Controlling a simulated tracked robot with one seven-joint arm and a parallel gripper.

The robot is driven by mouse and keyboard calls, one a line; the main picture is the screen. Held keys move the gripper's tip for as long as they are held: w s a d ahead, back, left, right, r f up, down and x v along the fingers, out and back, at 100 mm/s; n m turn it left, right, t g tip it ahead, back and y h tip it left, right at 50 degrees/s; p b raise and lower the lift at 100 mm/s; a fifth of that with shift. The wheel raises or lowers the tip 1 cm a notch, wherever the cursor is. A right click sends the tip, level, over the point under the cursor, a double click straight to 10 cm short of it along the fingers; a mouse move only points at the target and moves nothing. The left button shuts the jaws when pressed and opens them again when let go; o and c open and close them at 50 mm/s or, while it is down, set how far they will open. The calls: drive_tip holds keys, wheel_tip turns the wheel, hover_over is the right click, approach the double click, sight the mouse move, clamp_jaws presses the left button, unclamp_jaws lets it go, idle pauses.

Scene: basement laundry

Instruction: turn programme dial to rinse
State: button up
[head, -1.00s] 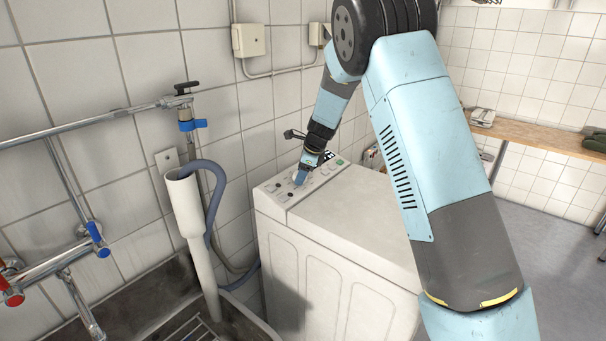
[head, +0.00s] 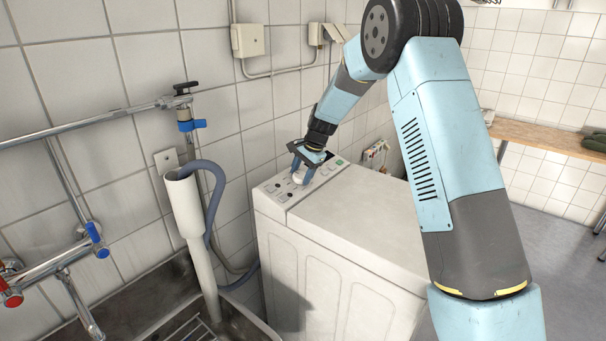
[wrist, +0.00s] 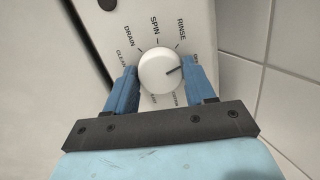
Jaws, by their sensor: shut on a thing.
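The white round programme dial (wrist: 158,72) is on the washing machine's control panel (wrist: 125,22), with labels around it that include DRAIN, SPIN and RINSE. Its dark pointer line points right and slightly up in the wrist view, clockwise past RINSE, towards a label partly hidden by the right finger. My gripper (wrist: 161,72) has its blue fingers on either side of the dial and is shut on it. In the head view my gripper (head: 303,173) reaches down onto the panel of the white machine (head: 335,260), and the dial (head: 298,178) shows between the fingers.
A tiled wall (head: 80,60) stands close behind the machine. A grey hose and white standpipe (head: 198,225) rise at its left, beside a sink (head: 160,315) with metal taps. A wooden bench (head: 540,136) is at the far right, with open floor before it.

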drive_tip(key=n, duration=0.5)
drive_tip(key=shift+s+a+f+g, duration=0.1)
drive_tip(key=shift+a+g, duration=0.05)
drive_tip(key=shift+g, duration=0.15)
idle(0.4)
drive_tip(key=o, duration=1)
drive_tip(key=shift+h, duration=0.3)
drive_tip(key=shift+d+r, duration=0.25)
drive_tip(key=shift+r, duration=0.25)
drive_tip(key=v, duration=1.2)
drive_tip(key=shift+d+r, duration=0.2)
drive_tip(key=shift+r, duration=0.1)
